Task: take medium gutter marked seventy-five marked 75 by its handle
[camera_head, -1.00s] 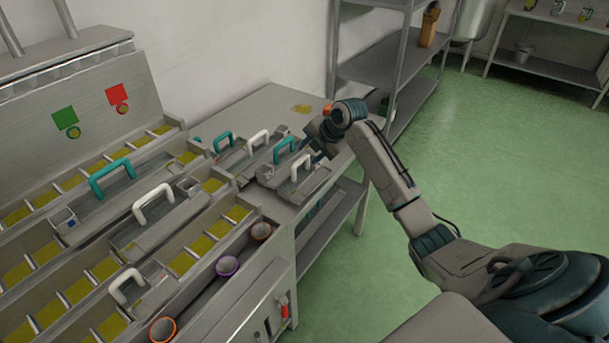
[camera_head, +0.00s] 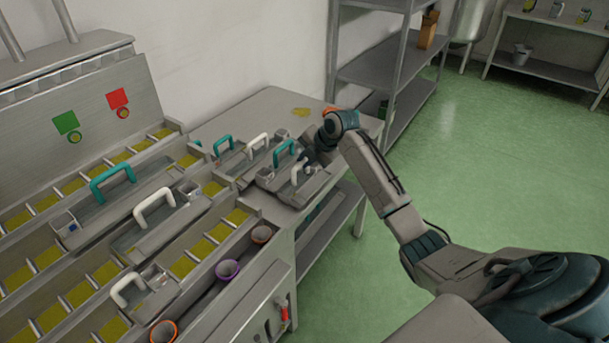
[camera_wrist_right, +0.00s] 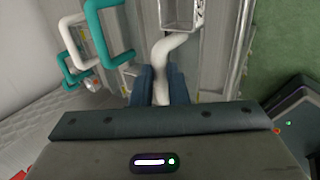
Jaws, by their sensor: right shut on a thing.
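A grey metal gutter (camera_head: 309,190) with a white handle (camera_head: 297,172) lies at the near right end of the side table. My right gripper (camera_head: 307,164) is at that handle. In the right wrist view its two dark fingers (camera_wrist_right: 160,86) are shut on the white handle (camera_wrist_right: 172,47), one on each side. The gutter's end box (camera_wrist_right: 182,12) shows there with a dark marking, cut off by the frame edge and only partly readable. The gutter appears to rest on the table. My left gripper is not in view.
Beside it on the table (camera_head: 262,105) lie gutters with teal (camera_head: 284,152) and white (camera_head: 257,141) handles. More handled gutters lie over the yellow-filled troughs at left, with a purple-rimmed cup (camera_head: 228,270) at the front. A metal shelf (camera_head: 385,62) stands behind; green floor is free at right.

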